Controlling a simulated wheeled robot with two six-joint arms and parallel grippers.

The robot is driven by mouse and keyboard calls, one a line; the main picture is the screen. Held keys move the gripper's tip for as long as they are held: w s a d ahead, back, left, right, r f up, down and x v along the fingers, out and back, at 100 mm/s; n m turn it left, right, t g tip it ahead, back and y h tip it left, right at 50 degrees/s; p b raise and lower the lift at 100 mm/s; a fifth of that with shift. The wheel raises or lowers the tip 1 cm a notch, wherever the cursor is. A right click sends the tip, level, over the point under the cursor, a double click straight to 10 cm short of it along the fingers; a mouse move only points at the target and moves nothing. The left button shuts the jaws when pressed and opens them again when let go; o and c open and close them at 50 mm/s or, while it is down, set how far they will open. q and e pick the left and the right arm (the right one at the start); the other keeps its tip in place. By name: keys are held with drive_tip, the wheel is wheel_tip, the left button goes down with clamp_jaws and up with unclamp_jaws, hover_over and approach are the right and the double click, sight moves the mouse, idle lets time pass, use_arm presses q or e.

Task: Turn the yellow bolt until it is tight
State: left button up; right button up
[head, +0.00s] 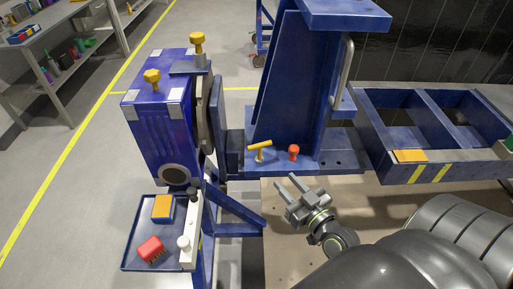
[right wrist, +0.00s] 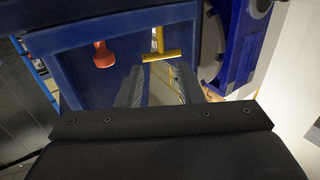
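A yellow bolt with a T-shaped handle (head: 260,146) stands on the blue plate of the jig (head: 338,160). It also shows in the right wrist view (right wrist: 161,56), beyond the gap between my fingers. A red knob (head: 293,151) stands on the plate to its right; in the right wrist view the red knob (right wrist: 103,55) is to its left. My right gripper (head: 286,182) is open and empty, in front of the plate and apart from both. Its two fingers (right wrist: 159,75) are spread in the right wrist view. My left gripper is not in view.
Two yellow knobs (head: 198,41) (head: 152,77) top the blue housing (head: 158,120) at left. A tray (head: 135,240) below holds a red block (head: 151,249) and an orange-topped box (head: 163,208). A tall blue upright (head: 300,90) with a metal handle (head: 343,75) rises behind the bolt.

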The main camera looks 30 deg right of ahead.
sight(256, 156)
drive_tip(key=w+p, duration=0.3)
drive_tip(key=w, duration=1.2)
drive_tip(key=shift+w, duration=0.35)
drive_tip(key=shift+c, duration=0.2)
clamp_jaws()
